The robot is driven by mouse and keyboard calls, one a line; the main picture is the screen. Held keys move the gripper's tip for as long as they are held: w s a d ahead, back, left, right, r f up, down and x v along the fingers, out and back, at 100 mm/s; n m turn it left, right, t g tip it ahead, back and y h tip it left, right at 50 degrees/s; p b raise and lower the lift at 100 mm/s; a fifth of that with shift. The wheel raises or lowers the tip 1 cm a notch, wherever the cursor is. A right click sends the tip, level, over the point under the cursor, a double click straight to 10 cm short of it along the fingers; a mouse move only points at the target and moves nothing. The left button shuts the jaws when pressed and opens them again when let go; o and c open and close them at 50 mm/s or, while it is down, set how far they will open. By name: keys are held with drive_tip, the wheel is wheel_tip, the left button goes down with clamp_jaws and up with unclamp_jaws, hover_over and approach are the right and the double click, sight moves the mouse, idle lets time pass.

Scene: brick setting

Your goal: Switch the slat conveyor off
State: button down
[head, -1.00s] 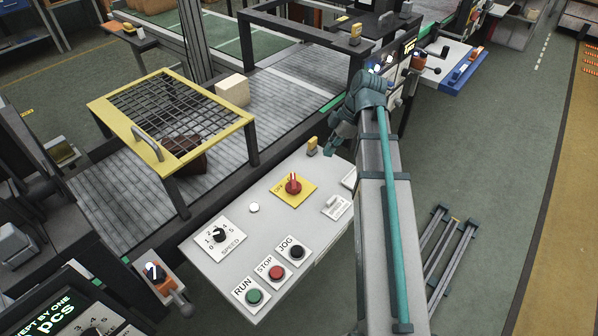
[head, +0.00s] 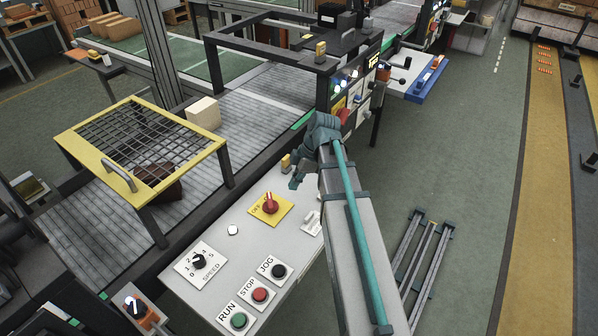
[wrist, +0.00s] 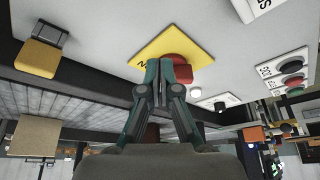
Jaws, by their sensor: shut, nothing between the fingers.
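The control panel (head: 215,290) of the slat conveyor (head: 245,108) is a pale sloped box. It carries a red rotary knob (head: 270,203) on a yellow plate (head: 283,214) with lettering, a red STOP button (head: 260,295), a green RUN button (head: 239,320) and a black JOG button (head: 279,271). My gripper (head: 294,184) is just above and right of the knob. In the wrist view my shut, empty fingertips (wrist: 166,63) overlap the yellow plate (wrist: 190,38), close beside the red knob (wrist: 180,72). Whether they touch it I cannot tell.
A SPEED dial (head: 198,261) and a white switch (head: 312,222) are also on the panel. A small yellow-topped device (head: 287,162) stands at its far edge. A yellow mesh guard (head: 97,180) and a cardboard box (head: 203,112) are at the conveyor. Rails (head: 425,255) lie on the floor at right.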

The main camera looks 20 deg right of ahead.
sight(270, 204)
drive_tip(key=x, duration=0.2)
drive_tip(key=shift+a+f, duration=0.2)
drive_tip(key=shift+f, duration=0.1)
drive_tip(key=shift+w+a+f+p, duration=0.15)
drive_tip(key=shift+a+p, duration=0.35)
drive_tip(key=shift+a, duration=0.5)
drive_tip(key=shift+w+a+p, duration=0.25)
drive_tip(key=shift+a+p, duration=0.2)
drive_tip(key=shift+a, duration=0.55)
